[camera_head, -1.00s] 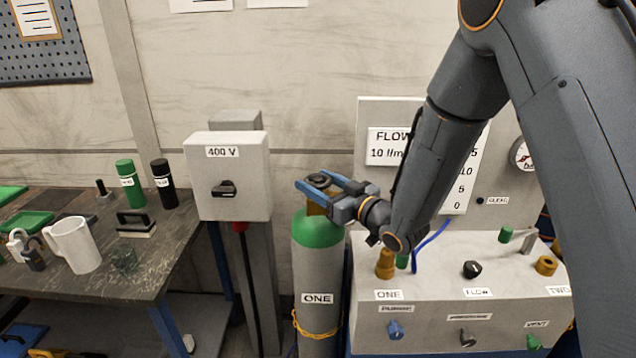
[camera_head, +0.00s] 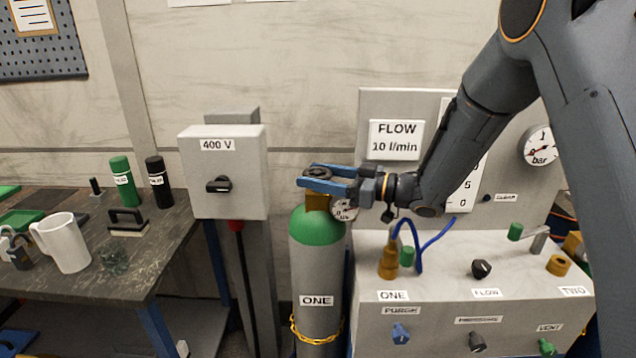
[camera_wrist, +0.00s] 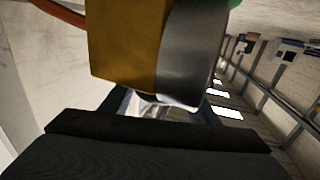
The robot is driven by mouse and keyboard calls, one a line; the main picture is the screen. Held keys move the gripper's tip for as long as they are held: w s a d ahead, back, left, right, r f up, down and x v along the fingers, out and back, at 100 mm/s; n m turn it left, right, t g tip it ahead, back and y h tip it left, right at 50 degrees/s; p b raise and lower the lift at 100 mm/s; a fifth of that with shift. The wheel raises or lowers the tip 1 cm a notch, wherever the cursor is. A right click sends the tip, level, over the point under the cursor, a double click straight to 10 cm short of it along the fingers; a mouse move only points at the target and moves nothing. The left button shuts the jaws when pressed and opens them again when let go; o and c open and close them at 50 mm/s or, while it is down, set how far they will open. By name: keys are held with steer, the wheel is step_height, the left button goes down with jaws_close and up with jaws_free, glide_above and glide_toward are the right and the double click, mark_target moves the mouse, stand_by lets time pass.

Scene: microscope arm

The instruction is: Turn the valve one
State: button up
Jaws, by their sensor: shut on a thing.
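A gas cylinder labelled ONE (camera_head: 317,272), grey with a green shoulder, stands upright in the middle of the head view. On top is a brass valve body (camera_head: 317,202) with a dark round handwheel (camera_head: 317,172). My gripper (camera_head: 318,179) reaches in from the right, its blue fingers shut on the handwheel. A small gauge (camera_head: 345,209) sits beside the valve, partly hidden by my gripper. In the wrist view the brass body (camera_wrist: 128,42) and a dark round part (camera_wrist: 190,52) fill the upper middle; the finger contact is hidden there.
A grey 400 V switch box (camera_head: 222,172) stands left of the cylinder. A control panel (camera_head: 450,255) with knobs, brass fittings and a blue hose (camera_head: 418,250) is at right, below my arm. A workbench (camera_head: 140,255) with a mug (camera_head: 65,243) is at left. A yellow chain (camera_head: 317,338) circles the cylinder.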

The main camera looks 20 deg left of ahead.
stand_by(0.3)
steer(key=o, duration=1.1)
steer(key=shift+d, duration=0.1)
steer(key=d+b, duration=0.1)
steer(key=d, duration=0.4)
steer(key=d+b, duration=0.1)
steer(key=d, duration=0.1)
steer(key=shift+s+d+b, duration=0.3)
steer(key=shift+d, duration=0.05)
